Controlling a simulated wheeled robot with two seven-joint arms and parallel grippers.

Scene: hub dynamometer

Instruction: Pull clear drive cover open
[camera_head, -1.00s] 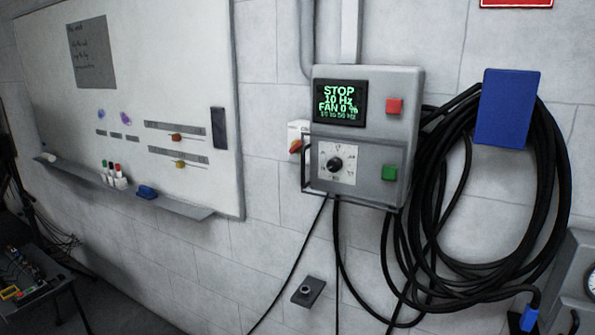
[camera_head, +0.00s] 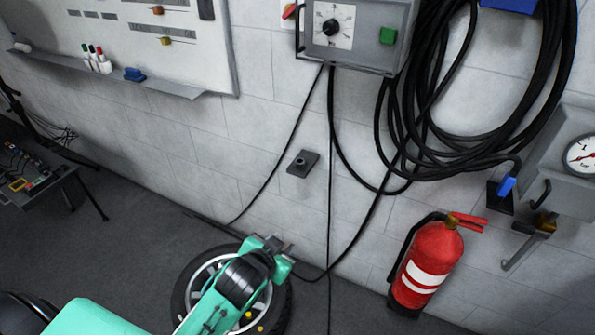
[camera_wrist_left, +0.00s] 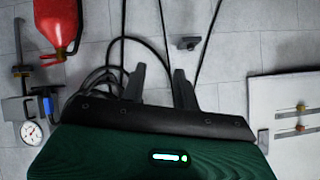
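The drive box (camera_head: 383,40) on the wall is cut off at the top of the head view. Its lower front panel has a dial knob (camera_head: 332,27) and a green button. The clear cover (camera_head: 347,47) lies over the dial area and looks closed, with a dark upright handle (camera_head: 298,30) at its left edge. My left gripper (camera_head: 281,245) is low, near the floor, well below the box and touching nothing. In the left wrist view its two dark fingers (camera_wrist_left: 160,72) stand apart with nothing between them. The box is hidden there. My right gripper is out of view.
Black cables (camera_head: 405,110) hang at the box's right and below it. A red extinguisher (camera_head: 428,262) and a gauge (camera_head: 582,155) are at right. A small wall bracket (camera_head: 303,163) sits below the box. The whiteboard tray (camera_head: 110,72) is at left. A spoked wheel (camera_head: 185,290) is behind my left arm.

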